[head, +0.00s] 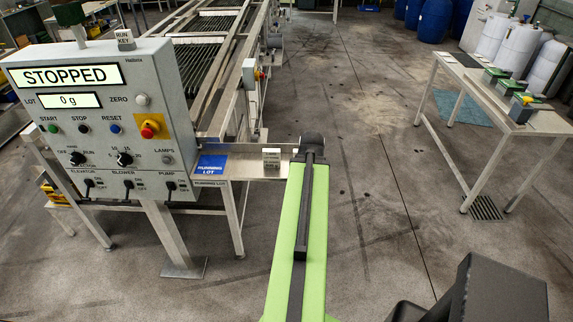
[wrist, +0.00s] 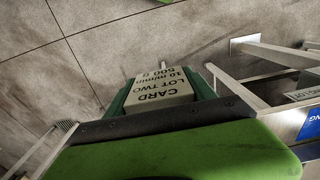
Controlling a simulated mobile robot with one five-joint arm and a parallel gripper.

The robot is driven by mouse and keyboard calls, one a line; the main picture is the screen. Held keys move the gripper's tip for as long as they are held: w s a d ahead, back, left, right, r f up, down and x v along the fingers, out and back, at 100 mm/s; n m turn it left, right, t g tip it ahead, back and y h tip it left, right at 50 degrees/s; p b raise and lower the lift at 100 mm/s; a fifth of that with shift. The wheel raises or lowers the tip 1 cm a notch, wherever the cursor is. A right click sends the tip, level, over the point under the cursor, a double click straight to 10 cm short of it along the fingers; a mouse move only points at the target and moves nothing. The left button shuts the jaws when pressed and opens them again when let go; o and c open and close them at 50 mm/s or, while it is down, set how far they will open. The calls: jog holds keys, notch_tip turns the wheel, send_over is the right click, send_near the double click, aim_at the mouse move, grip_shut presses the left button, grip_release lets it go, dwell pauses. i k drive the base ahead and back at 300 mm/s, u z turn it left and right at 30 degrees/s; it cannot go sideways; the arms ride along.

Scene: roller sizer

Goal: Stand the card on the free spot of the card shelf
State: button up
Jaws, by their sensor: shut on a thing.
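In the wrist view, my gripper (wrist: 160,105) is shut on a pale card (wrist: 160,87) with green at its sides. The card reads "CARD LOT TWO 10 m/min 500 g", upside down in the picture, with floor behind it. In the head view my gripper is hidden behind my green arm. The card shelf (head: 253,170) is left of my arm's far end. A blue plate marked "RUNNING LOT" (head: 211,164) lies bare on it. A small pale lettered block (head: 272,158) shows at its right part; its words are too small to read. The shelf's label (wrist: 304,94) shows at the wrist view's right edge.
A control panel (head: 105,120) reading "STOPPED" stands at left, before the roller machine (head: 205,50). Blue drums (head: 434,20) stand at the back. Middle floor is open.

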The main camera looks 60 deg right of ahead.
aim_at(242, 165)
jog(key=z, duration=0.15)
jog(key=i, duration=1)
jog(key=z, duration=0.05)
